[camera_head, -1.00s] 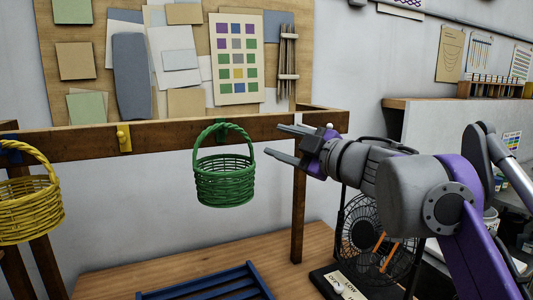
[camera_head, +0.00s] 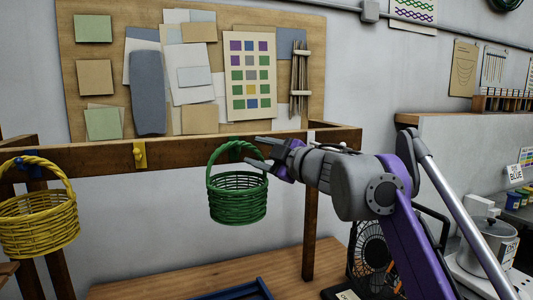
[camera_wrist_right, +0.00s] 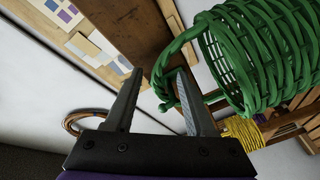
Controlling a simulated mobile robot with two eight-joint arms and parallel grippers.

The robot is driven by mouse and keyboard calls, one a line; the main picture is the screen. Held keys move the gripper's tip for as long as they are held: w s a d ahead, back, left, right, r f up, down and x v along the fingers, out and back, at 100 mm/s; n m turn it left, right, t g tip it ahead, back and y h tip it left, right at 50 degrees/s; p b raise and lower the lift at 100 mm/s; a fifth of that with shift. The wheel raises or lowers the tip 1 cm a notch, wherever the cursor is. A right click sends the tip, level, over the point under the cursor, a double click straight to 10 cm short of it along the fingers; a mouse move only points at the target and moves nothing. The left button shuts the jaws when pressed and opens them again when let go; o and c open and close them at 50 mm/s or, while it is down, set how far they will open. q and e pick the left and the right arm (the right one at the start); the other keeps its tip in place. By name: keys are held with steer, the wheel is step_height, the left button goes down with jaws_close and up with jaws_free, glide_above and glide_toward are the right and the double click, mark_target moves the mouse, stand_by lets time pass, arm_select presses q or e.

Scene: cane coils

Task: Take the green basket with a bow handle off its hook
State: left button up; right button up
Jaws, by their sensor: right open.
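The green basket (camera_head: 238,205) hangs by its bow handle (camera_head: 209,170) from a green hook (camera_head: 235,147) on the wooden rail. My right gripper (camera_head: 256,153) is open at the right side of the handle, near its top, with its fingers pointing left. In the right wrist view the green basket (camera_wrist_right: 245,60) fills the upper right. There the open right gripper (camera_wrist_right: 158,76) has the handle's bend showing at its fingertips, partly behind one finger. I cannot tell whether they touch. My left gripper is not in view.
A yellow basket (camera_head: 38,222) hangs at the left from a blue hook (camera_head: 22,163). An empty yellow hook (camera_head: 139,154) is between the baskets. A wooden post (camera_head: 310,235) and a black fan (camera_head: 372,250) stand to the right. Below is a wooden tabletop (camera_head: 185,278) with a blue rack.

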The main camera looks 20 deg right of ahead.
steer(key=shift+c, duration=0.2)
jaws_close()
steer(key=shift+r, duration=0.1)
steer(key=shift+r+p, duration=1.5)
steer(key=shift+s, duration=0.1)
steer(key=shift+s+b, duration=0.4)
steer(key=shift+s, duration=1.1)
steer(key=shift+s+d+b, duration=0.15)
steer(key=shift+s+b, duration=0.25)
steer(key=shift+s, duration=2.55)
